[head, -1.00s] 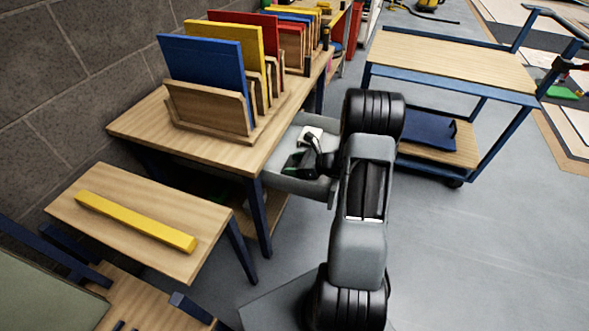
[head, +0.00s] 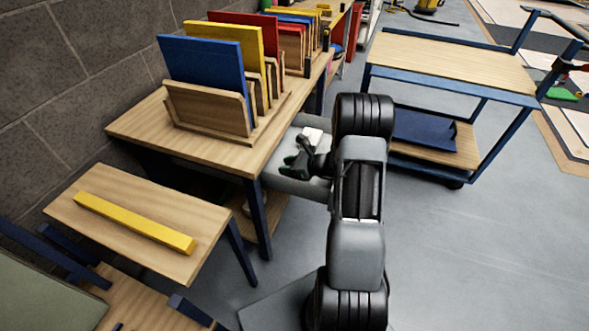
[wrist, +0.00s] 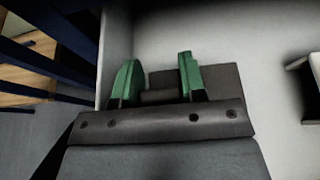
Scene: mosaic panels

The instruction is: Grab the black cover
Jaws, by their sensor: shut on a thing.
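My gripper (head: 291,166) is low over a light grey surface (head: 312,188) beside the long wooden table. In the wrist view its two green fingers (wrist: 157,72) stand apart with a dark, near-black piece between them, which I take for the black cover (wrist: 222,80). The gripper is shut on it. The cover also shows to the right of the right finger; its near part is hidden by my gripper's body. In the head view I cannot make the cover out from the gripper. Whether it touches the grey surface, I cannot tell.
A white object (head: 312,137) lies behind my gripper, on the grey surface. The wooden table (head: 150,125) with panel racks stands to the left. A low bench (head: 95,215) holds a yellow bar (head: 135,221). A blue-framed cart (head: 455,65) stands right; the floor in front is clear.

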